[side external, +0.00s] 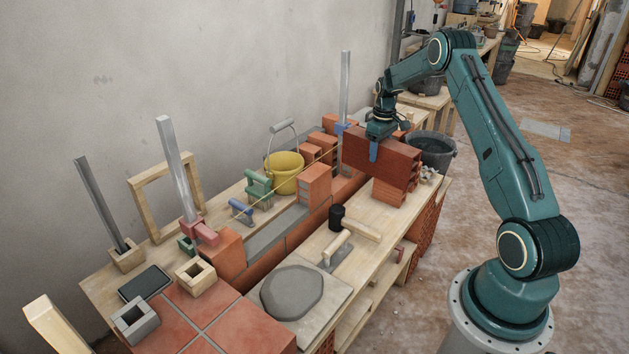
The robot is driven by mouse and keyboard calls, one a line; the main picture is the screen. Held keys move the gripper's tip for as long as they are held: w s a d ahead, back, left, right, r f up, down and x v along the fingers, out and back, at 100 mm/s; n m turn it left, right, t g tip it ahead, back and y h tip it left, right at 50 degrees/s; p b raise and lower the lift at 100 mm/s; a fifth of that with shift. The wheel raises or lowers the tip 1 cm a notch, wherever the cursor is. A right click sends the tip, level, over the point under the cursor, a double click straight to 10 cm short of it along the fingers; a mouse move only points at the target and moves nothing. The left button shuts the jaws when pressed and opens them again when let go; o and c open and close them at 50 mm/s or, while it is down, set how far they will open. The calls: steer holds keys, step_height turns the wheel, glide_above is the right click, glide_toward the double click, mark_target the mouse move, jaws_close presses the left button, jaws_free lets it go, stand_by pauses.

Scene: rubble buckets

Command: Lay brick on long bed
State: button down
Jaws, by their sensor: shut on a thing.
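My gripper (375,146) points down at the far right part of the bench and is shut on a large dark red brick (402,165). One blue finger shows on the brick's near face; the other finger is hidden. The brick is above or against a stack of orange bricks (388,194); I cannot tell whether they touch. The long bed, a grey mortar strip (276,232), runs along the top of a low brick course in the middle of the bench. An orange brick (314,184) stands at its far end and another (226,254) at its near end.
A yellow bucket (285,176), a green tool (259,190) and metal posts (176,165) stand behind the bed. A mallet (354,224), a trowel (336,252) and a mortar pat (291,292) lie in front. A dark bucket (433,152) stands beyond the stack.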

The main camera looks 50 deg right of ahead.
steer(key=shift+r, duration=0.25)
step_height(320, 180, up, 8)
steer(key=shift+r, duration=0.25)
steer(key=w+a+n, duration=0.6)
steer(key=a, duration=0.5)
steer(key=w+a+n, duration=0.6)
steer(key=a+n, duration=0.1)
steer(key=a, duration=0.3)
steer(key=w+a+n, duration=0.6)
steer(key=a, duration=0.5)
steer(key=shift+s+d+f, duration=0.1)
steer(key=shift+d+f, duration=0.05)
steer(key=shift+f, duration=1.1)
steer(key=shift+s+d+f, duration=0.1)
steer(key=shift+d+f, duration=0.05)
steer(key=shift+f, duration=1.05)
steer(key=shift+f, duration=0.2)
step_height(320, 180, down, 13)
steer(key=shift+r, duration=0.2)
steer(key=shift+f, duration=0.5)
